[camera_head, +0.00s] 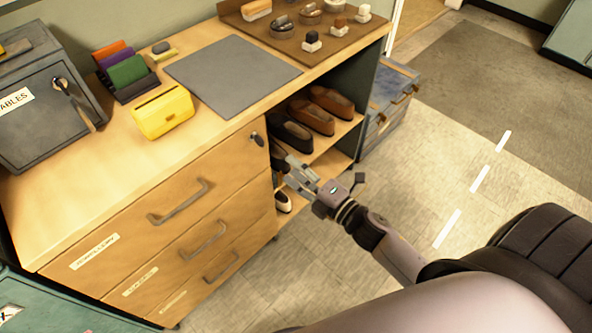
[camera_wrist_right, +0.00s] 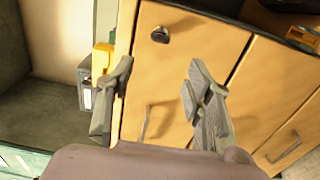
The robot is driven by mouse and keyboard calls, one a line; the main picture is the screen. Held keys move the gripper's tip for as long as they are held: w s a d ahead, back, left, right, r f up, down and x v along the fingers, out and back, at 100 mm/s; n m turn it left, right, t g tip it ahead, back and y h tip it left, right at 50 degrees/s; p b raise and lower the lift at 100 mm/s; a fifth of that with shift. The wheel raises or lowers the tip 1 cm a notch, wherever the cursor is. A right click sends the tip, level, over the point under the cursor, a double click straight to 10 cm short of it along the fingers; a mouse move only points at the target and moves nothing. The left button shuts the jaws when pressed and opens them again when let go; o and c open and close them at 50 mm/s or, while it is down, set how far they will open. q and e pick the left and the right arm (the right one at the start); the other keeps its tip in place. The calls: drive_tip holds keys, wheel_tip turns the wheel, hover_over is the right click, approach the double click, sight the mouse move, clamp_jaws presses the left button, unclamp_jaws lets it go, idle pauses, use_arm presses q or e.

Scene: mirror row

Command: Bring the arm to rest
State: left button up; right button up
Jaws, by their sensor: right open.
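My right gripper (camera_head: 300,178) is open and empty in the head view. It hangs in front of the cabinet, beside the shoe shelves and near the right edge of the drawers. In the right wrist view its two fingers (camera_wrist_right: 158,105) are spread apart with nothing between them. Behind them is the wooden drawer front (camera_wrist_right: 160,70), with a dark lock (camera_wrist_right: 160,35) near its top. My left gripper is in neither view.
The wooden cabinet top carries a grey safe (camera_head: 45,105), a yellow box (camera_head: 163,112), a grey mat (camera_head: 232,75) and a brown tray (camera_head: 285,42). Dark and brown shoes (camera_head: 312,115) sit on the side shelves. The floor (camera_head: 470,150) at right is clear.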

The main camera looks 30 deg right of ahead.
idle(0.3)
drive_tip(key=s+d+f+m+g+h, duration=0.2)
drive_tip(key=s+f+m, duration=0.15)
drive_tip(key=f, duration=0.55)
drive_tip(key=s+d+f+m+g+h+p, duration=0.1)
drive_tip(key=s+f+m+g, duration=0.2)
drive_tip(key=f, duration=0.6)
drive_tip(key=s+d+f+m+g+h, duration=0.1)
drive_tip(key=s+d+f+m+h, duration=0.2)
drive_tip(key=f, duration=0.7)
drive_tip(key=s+a+f+m+g, duration=0.1)
drive_tip(key=s+f+m+g, duration=0.2)
drive_tip(key=s+f, duration=0.3)
drive_tip(key=s+a+f+m+g, duration=0.1)
drive_tip(key=s+f+m+g, duration=0.2)
drive_tip(key=s, duration=1.1)
drive_tip(key=s+a+f+m+g+p, duration=0.1)
drive_tip(key=s+f+m+g, duration=0.3)
drive_tip(key=s+f, duration=0.5)
drive_tip(key=shift+s+a, duration=0.2)
drive_tip(key=shift+s, duration=0.2)
